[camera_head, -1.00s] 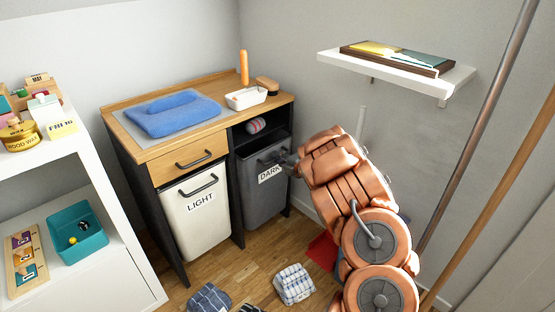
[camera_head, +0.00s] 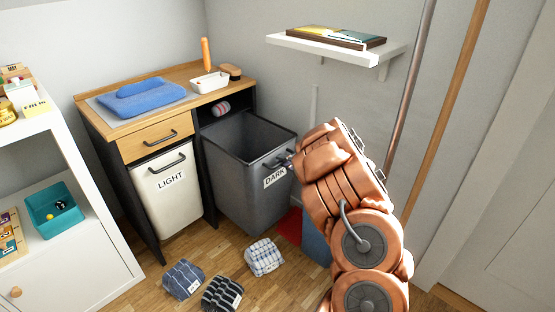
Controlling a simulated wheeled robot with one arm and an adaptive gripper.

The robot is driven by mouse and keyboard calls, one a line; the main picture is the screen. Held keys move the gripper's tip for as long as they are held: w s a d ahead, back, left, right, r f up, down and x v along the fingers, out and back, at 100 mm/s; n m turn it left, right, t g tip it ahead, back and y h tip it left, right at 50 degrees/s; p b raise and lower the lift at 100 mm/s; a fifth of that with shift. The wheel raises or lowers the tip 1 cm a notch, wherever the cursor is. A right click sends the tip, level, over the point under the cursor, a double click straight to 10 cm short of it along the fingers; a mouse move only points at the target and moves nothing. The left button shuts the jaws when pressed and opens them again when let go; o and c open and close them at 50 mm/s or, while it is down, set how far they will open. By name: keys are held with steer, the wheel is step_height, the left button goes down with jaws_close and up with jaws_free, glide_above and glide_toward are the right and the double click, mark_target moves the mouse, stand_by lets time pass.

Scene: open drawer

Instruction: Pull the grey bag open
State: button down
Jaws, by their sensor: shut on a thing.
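The grey bag (camera_head: 238,190), labelled DARK, stands pulled well out of the right bay of the wooden-topped cabinet. Its open top faces up and its inside looks empty where I can see it. My gripper (camera_head: 286,161) is shut on the bag's dark handle at its front, near the label. My copper-coloured arm reaches in from the lower right and hides part of the handle and the bag's right edge.
A white bag (camera_head: 168,195) labelled LIGHT sits in the left bay. Folded cloths (camera_head: 264,257) lie on the floor in front. A white shelf unit (camera_head: 90,235) stands at left. A wall shelf (camera_head: 340,50) and two poles (camera_head: 410,90) are on the right.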

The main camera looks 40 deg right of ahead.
steer(key=shift+s, duration=0.1)
steer(key=c, duration=1.2)
jaws_free()
steer(key=v, duration=1.2)
steer(key=shift+d, duration=0.1)
